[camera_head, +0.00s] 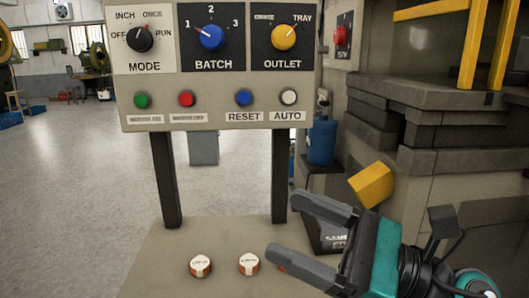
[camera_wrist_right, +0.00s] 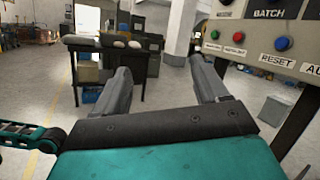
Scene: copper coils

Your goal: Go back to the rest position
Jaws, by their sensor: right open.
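My right gripper (camera_head: 306,236) is open and empty at the lower right of the head view, in front of the panel's right post. Its two grey fingers point left, apart from the panel and the table. In the right wrist view my right gripper (camera_wrist_right: 160,85) has both fingers spread with nothing between them. My left gripper is not in view. The control panel (camera_head: 221,97) stands upright with the MODE knob (camera_head: 140,38), BATCH knob (camera_head: 211,36) and OUTLET knob (camera_head: 284,36). It shows partly in the right wrist view (camera_wrist_right: 250,42).
Round red-and-white pieces, one at left (camera_head: 200,266) and one at middle (camera_head: 249,264), lie on the beige surface (camera_head: 165,265) below the panel. Part of another shows by the gripper. Heavy machinery (camera_head: 440,130) with yellow bars fills the right. Open floor (camera_head: 70,190) lies left.

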